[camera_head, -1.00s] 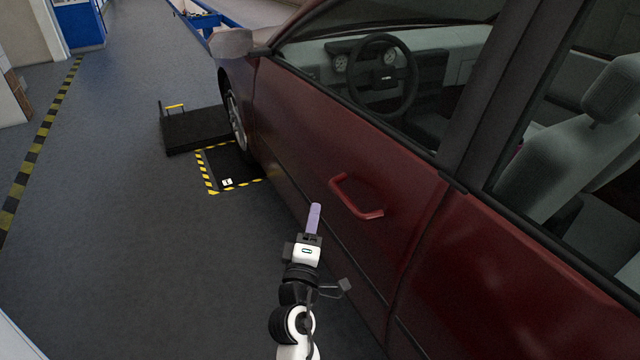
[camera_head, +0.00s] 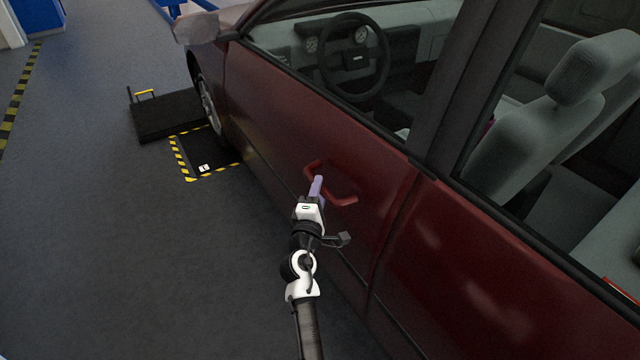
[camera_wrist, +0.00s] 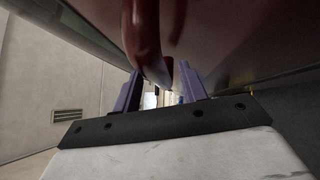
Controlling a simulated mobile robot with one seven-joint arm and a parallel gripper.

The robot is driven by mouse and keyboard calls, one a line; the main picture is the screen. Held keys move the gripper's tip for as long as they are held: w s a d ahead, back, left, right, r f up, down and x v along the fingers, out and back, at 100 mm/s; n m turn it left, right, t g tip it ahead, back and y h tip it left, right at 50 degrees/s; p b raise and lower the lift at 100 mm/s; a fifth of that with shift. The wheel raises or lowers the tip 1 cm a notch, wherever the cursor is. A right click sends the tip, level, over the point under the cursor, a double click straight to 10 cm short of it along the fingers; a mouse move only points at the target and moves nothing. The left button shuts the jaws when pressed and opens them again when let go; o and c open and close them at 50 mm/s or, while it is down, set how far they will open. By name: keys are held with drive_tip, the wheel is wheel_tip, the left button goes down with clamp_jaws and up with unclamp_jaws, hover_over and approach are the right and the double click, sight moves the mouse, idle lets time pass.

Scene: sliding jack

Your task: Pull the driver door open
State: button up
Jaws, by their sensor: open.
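The dark red driver door (camera_head: 290,130) fills the middle of the head view and looks closed. Its red loop handle (camera_head: 342,199) stands out from the panel. My gripper (camera_head: 317,184) is in front of the handle and hides part of its middle. In the wrist view, the purple fingers of my gripper (camera_wrist: 160,88) are apart. The red handle (camera_wrist: 146,45) comes down from the top to the gap between the fingertips. I cannot tell whether the fingers touch it.
A black sliding platform (camera_head: 165,115) with a yellow handle lies by the front wheel (camera_head: 207,102). A yellow-and-black marked floor patch (camera_head: 205,155) is beside it. The grey floor (camera_head: 100,240) left of the car is clear.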

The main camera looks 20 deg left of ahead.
drive_tip(key=shift+w+a+r, duration=0.1)
drive_tip(key=shift+w, duration=0.7)
drive_tip(key=shift+c, duration=0.4)
clamp_jaws()
